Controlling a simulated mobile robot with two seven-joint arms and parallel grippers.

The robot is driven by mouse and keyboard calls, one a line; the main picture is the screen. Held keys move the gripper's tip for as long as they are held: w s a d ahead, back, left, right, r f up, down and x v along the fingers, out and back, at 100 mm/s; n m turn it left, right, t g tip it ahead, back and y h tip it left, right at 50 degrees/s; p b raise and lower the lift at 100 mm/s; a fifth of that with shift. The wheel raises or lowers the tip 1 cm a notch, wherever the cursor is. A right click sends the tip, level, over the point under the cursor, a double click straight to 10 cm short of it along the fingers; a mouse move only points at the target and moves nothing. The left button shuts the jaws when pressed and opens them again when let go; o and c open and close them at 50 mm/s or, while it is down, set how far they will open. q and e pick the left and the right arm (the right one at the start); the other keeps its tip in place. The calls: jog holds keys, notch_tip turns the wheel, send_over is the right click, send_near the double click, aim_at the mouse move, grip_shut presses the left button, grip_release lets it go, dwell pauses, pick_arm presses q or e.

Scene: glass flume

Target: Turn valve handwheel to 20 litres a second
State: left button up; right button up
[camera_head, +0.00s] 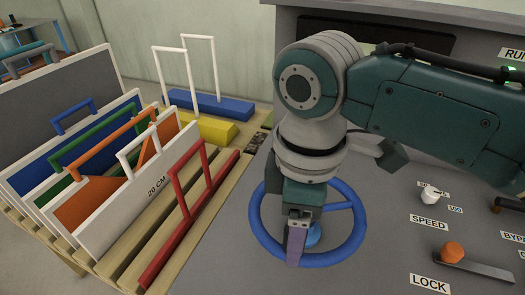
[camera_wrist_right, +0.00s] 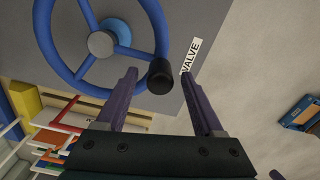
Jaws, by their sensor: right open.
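The valve handwheel (camera_head: 352,243) is a blue ring with spokes on the grey panel. It also shows in the right wrist view (camera_wrist_right: 163,28), with a grey hub (camera_wrist_right: 101,44) and a black knob (camera_wrist_right: 160,77) on its rim. My right gripper (camera_head: 296,250) hangs over the wheel in the head view and hides part of it. In the right wrist view its purple fingers (camera_wrist_right: 159,73) are apart, with the knob appearing between their tips. I cannot tell whether they touch it. A VALVE label (camera_wrist_right: 190,55) is beside the wheel. My left gripper is not in view.
A white dial (camera_head: 430,196) marked SPEED and an orange knob (camera_head: 453,252) marked LOCK are right of the wheel. A wooden rack (camera_head: 128,250) of coloured, handled plates stands left. My right arm partly covers a dark display (camera_head: 375,38); no reading shows.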

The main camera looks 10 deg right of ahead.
jog(key=shift+f, duration=0.25)
grip_shut()
dwell(0.4)
dwell(0.9)
